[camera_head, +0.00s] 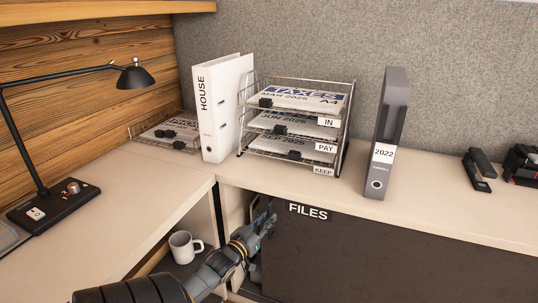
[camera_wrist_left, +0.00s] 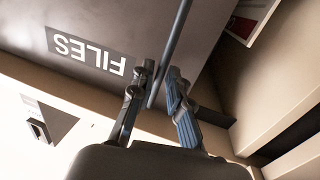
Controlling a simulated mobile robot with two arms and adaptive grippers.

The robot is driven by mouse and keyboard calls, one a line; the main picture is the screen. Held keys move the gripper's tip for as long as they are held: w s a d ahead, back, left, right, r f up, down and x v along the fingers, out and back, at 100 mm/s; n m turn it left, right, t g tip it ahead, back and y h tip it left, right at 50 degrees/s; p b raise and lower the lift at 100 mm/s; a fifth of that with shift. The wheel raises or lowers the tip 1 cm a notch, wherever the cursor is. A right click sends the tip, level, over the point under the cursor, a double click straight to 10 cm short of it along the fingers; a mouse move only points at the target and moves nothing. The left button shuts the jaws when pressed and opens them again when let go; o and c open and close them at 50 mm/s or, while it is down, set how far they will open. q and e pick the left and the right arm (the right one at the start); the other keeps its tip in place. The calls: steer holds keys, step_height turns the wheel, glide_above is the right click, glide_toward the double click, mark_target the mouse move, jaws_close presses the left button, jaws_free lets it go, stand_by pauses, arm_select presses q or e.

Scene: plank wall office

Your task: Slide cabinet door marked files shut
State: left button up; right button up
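The dark cabinet door (camera_head: 375,255) marked FILES hangs below the desk top, with an open gap between its left edge and the cabinet side. The FILES label (camera_head: 308,212) is at its upper left; the label also shows upside down in the left wrist view (camera_wrist_left: 86,54). My left gripper (camera_head: 266,222) is at the door's left edge, just left of the label. My right gripper is not in view.
A white mug (camera_head: 184,247) stands in the open shelf left of my left arm. On the desk are a lamp (camera_head: 40,150), a HOUSE binder (camera_head: 222,105), a paper tray rack (camera_head: 340,145) and a grey 2022 binder (camera_head: 388,130). The cabinet gap shows papers inside.

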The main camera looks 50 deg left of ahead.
arm_select(q)
steer(key=v, duration=1)
steer(key=shift+s, duration=0.2)
steer(key=shift+d, duration=0.1)
